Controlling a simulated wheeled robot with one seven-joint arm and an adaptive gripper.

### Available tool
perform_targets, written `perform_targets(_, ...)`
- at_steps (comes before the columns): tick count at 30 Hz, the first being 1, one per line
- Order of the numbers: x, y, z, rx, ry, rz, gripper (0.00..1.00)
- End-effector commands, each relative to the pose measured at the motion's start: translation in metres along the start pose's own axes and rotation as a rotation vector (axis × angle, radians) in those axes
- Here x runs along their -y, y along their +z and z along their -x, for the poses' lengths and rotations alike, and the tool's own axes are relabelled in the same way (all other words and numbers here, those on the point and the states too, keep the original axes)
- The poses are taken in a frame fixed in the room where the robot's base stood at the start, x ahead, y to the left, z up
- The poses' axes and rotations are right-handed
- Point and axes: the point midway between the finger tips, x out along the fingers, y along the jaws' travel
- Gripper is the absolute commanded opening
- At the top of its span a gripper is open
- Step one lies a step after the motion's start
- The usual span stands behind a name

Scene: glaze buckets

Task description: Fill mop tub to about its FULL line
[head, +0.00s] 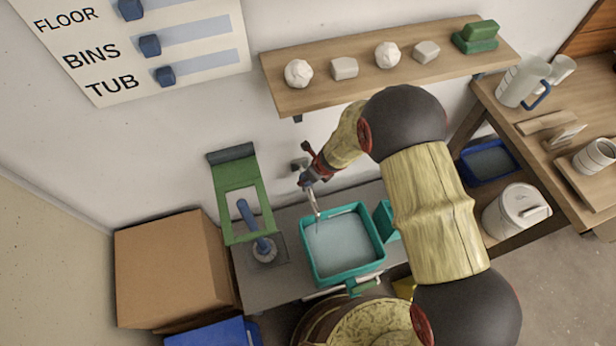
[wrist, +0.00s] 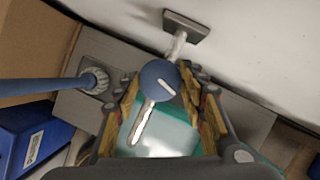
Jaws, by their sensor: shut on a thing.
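The teal mop tub (head: 377,251) stands on a grey bench below the wall tap. Pale bluish water (head: 340,246) covers its floor up to some height; I cannot make out a FULL line. Its inside also shows below the tap in the wrist view (wrist: 165,138). My gripper (head: 308,180) is at the tap, shut on the round blue tap knob (wrist: 160,80), with a finger on either side. A white mark runs across the knob. The pale spout (wrist: 141,124) points over the tub. A thin pale streak under it may be running water.
A blue-handled brush (head: 247,217) and a green frame (head: 242,190) stand left of the tub. A cardboard box (head: 170,268) is farther left. A wooden shelf (head: 320,94) holds several lumps above. A table (head: 520,130) with a pitcher (head: 519,84) is at right.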

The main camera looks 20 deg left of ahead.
Motion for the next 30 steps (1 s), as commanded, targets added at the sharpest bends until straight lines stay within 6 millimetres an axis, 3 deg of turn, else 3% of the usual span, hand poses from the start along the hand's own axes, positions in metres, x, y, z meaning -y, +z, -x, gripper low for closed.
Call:
perform_targets(6,-0.0017,-0.0002,-0.0008,0.0,-0.062,-0.149,0.16)
perform_targets(15,-0.0012,-0.0001,-0.0001,0.0,-0.066,-0.159,0.16)
perform_targets(16,-0.0012,-0.0001,-0.0001,0.0,-0.066,-0.159,0.43)
perform_targets(25,-0.0012,0.0,-0.0001,0.0,-0.065,-0.158,0.59)
perform_targets(30,-0.0012,0.0001,-0.0001,0.0,-0.065,-0.158,0.59)
